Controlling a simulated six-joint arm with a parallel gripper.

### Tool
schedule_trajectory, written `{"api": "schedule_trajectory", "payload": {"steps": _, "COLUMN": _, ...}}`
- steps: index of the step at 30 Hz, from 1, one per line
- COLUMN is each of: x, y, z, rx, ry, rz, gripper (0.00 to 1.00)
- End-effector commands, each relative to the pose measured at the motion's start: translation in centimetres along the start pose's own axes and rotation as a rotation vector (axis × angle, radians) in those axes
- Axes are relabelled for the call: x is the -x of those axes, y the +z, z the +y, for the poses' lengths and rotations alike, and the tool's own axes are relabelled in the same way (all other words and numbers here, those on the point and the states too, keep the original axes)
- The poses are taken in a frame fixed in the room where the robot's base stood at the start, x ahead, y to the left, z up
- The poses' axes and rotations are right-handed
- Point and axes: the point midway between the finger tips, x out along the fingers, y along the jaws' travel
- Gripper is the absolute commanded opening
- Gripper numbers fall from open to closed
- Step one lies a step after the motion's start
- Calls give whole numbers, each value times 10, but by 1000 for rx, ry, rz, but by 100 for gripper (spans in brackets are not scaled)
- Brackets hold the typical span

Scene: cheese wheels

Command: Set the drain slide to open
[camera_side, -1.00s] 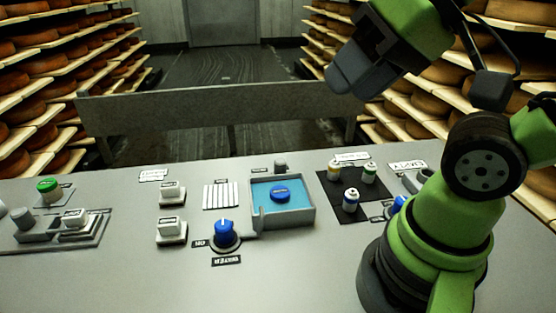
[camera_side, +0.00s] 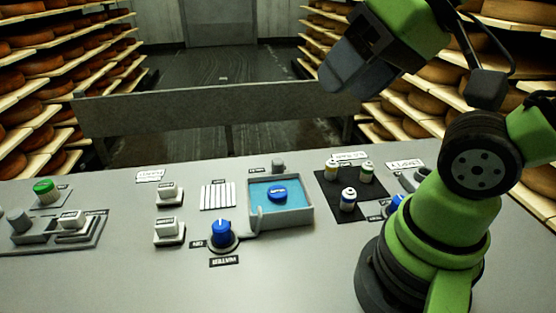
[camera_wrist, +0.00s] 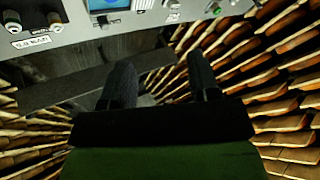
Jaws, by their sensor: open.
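My gripper (camera_side: 338,82) hangs in the air above the back right of the grey console (camera_side: 120,260), well clear of it. In the wrist view its two dark fingers (camera_wrist: 160,82) are apart with nothing between them. A small grey knob (camera_side: 278,165) stands on a dark plate behind the blue basin (camera_side: 306,211). A black strip with a small block (camera_wrist: 108,19) shows by the basin in the wrist view. A panel at left carries a white labelled block (camera_side: 70,220) beside a track. I cannot read which of these is the drain slide, nor its setting.
A blue dial (camera_side: 221,231) stands left of the basin, near two white switches (camera_side: 167,229). Several small bottles stand on a black mat (camera_side: 325,184) at right. A low barrier (camera_side: 200,107) runs behind the console; cheese shelves (camera_side: 50,85) flank the room.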

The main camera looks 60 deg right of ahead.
Motion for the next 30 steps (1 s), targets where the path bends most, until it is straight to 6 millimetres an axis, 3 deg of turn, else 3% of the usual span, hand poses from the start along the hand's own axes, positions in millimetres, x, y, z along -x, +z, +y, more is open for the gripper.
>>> {"api": "schedule_trajectory", "payload": {"steps": 4, "x": -5, "y": -13, "z": 0, "rx": -12, "ry": 29, "rz": -23, "gripper": 59}}
{"api": "schedule_trajectory", "payload": {"steps": 7, "x": -16, "y": -34, "z": 1, "rx": -31, "ry": 75, "rz": -59, "gripper": 59}}
{"api": "schedule_trajectory", "payload": {"steps": 14, "x": -65, "y": -93, "z": 20, "rx": -86, "ry": 202, "rz": -170, "gripper": 59}}
{"api": "schedule_trajectory", "payload": {"steps": 22, "x": -150, "y": -135, "z": 73, "rx": -153, "ry": 330, "rz": -312, "gripper": 59}}
{"api": "schedule_trajectory", "payload": {"steps": 30, "x": -231, "y": -134, "z": 140, "rx": -210, "ry": 419, "rz": -440, "gripper": 59}}
